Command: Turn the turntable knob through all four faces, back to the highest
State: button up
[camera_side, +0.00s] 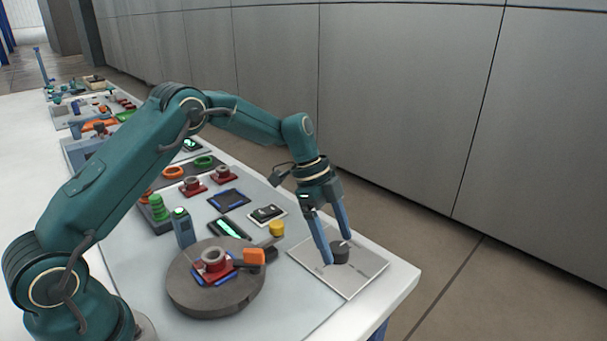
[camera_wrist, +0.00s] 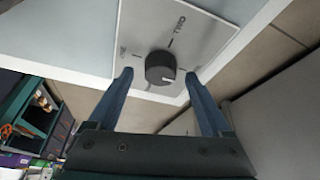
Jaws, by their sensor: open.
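The knob (camera_side: 340,252) is a short black cylinder with a white pointer line, standing on a light grey plate (camera_side: 350,286) near the table's right corner. In the wrist view the knob (camera_wrist: 161,67) sits between and beyond my fingertips, and its white line points toward the lower right of that picture. Marks and lettering are printed on the plate around it; one looks like "TWO". My gripper (camera_side: 337,251) points down with its blue fingers on either side of the knob. In the wrist view my gripper (camera_wrist: 160,78) is open, with gaps to the knob on both sides.
A round grey turntable (camera_side: 190,297) carries a red part (camera_side: 212,266) and an orange block (camera_side: 254,257), left of the plate. The table edge and a grey wall lie right.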

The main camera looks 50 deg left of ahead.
jog(key=shift+v, duration=2.3)
jog(key=shift+f, duration=0.1)
